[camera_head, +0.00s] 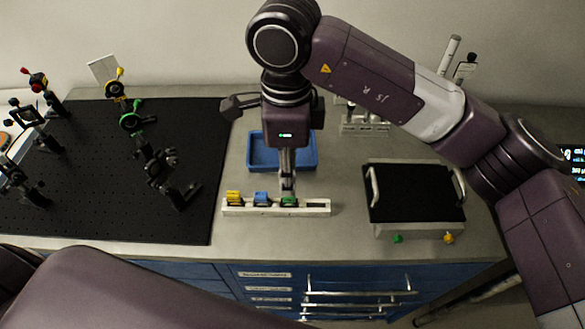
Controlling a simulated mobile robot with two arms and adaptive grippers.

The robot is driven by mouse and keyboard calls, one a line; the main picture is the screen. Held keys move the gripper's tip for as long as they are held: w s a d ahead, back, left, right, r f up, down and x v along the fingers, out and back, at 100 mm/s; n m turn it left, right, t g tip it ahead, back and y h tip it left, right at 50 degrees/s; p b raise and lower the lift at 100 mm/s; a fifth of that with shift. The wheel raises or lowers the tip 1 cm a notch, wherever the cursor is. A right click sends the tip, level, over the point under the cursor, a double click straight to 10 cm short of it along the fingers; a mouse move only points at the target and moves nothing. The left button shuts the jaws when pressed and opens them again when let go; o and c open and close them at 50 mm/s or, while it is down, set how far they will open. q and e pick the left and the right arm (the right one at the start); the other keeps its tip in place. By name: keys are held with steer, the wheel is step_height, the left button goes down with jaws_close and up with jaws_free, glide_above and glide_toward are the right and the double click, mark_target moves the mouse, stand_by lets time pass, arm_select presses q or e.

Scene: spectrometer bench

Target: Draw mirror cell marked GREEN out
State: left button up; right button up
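A white rack (234,208) stands near the front edge of the bench with a row of slots. The mirror cell marked green (289,202) sits in the third slot from the left, partly hidden by my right gripper. Next to it on the left are a blue-marked cell (261,199) and a yellow-marked cell (233,198). My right gripper (288,188) points straight down, its fingertips at the top of the green cell. The fingers overlap in this view, so I cannot tell whether they grip it. My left gripper is out of view.
A blue tray (311,165) lies behind the rack. A black perforated board (90,215) with several optic mounts fills the left. A black-topped tray with handles (415,192) stands at right, green and yellow knobs in front. The rack's rightmost slot (316,206) looks empty.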

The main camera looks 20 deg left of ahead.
mark_target(289, 202)
steer(key=shift+w+f+p, duration=0.2)
steer(key=shift+f+p, duration=0.2)
steer(key=shift+f, duration=0.45)
step_height(289, 202, down, 5)
steer(key=shift+s+r+p, duration=0.1)
steer(key=shift+s+p, duration=0.05)
steer(key=shift+p, duration=0.7)
steer(key=shift+f, duration=0.75)
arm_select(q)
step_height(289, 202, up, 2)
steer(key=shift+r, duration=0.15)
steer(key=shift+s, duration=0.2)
arm_select(e)
jaws_close()
